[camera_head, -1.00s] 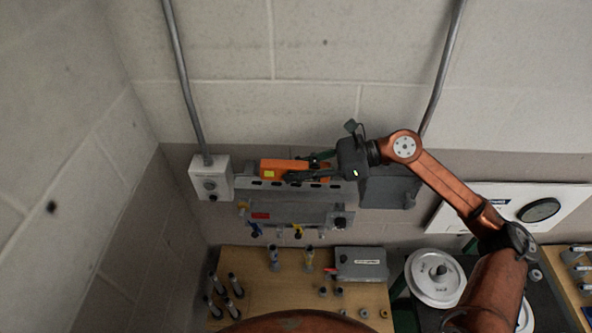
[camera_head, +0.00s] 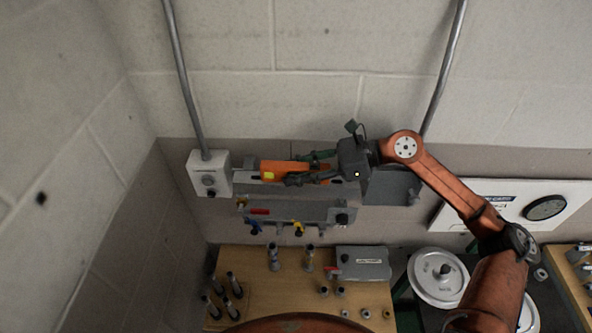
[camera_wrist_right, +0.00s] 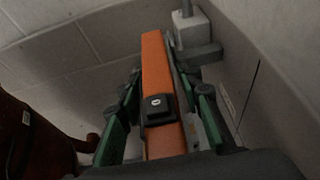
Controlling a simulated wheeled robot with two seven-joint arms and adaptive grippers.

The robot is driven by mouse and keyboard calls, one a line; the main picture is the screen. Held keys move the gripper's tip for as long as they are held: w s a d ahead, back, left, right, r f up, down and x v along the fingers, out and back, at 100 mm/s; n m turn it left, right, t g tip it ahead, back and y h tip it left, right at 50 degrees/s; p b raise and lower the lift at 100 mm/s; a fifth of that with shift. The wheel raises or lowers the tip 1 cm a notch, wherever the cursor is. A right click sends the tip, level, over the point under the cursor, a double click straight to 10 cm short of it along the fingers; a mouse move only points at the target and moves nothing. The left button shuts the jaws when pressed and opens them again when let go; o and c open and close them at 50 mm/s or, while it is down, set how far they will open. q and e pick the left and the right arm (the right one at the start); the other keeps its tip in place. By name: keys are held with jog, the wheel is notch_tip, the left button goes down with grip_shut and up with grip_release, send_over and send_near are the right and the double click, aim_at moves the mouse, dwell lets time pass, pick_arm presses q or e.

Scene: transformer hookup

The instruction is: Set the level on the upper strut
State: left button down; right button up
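The orange level (camera_head: 280,171) with a yellow patch lies lengthwise along the upper strut (camera_head: 247,188), on the wall equipment, and looks to be resting on it. My right gripper (camera_head: 302,168) reaches in from the right with its green fingers spread on either side of the level. In the right wrist view, the level (camera_wrist_right: 158,75) runs between the fingers, with gaps visible beside it. The right gripper (camera_wrist_right: 165,95) looks open around it. The strut's middle is partly hidden by the level and fingers. My left gripper is out of view.
A white-grey box (camera_head: 209,175) on a conduit stands just left of the strut. A grey box (camera_head: 394,186) is on the wall at right. Below is a wooden bench (camera_head: 255,290) with several cylinders and a grey case (camera_head: 362,262). A white panel (camera_head: 480,205) leans at right.

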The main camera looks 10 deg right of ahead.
jog(key=shift+o, duration=0.8)
jog(key=shift+r, duration=0.1)
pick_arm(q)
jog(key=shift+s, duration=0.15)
pick_arm(e)
notch_tip(320, 180, up, 10)
jog(key=shift+f, duration=0.1)
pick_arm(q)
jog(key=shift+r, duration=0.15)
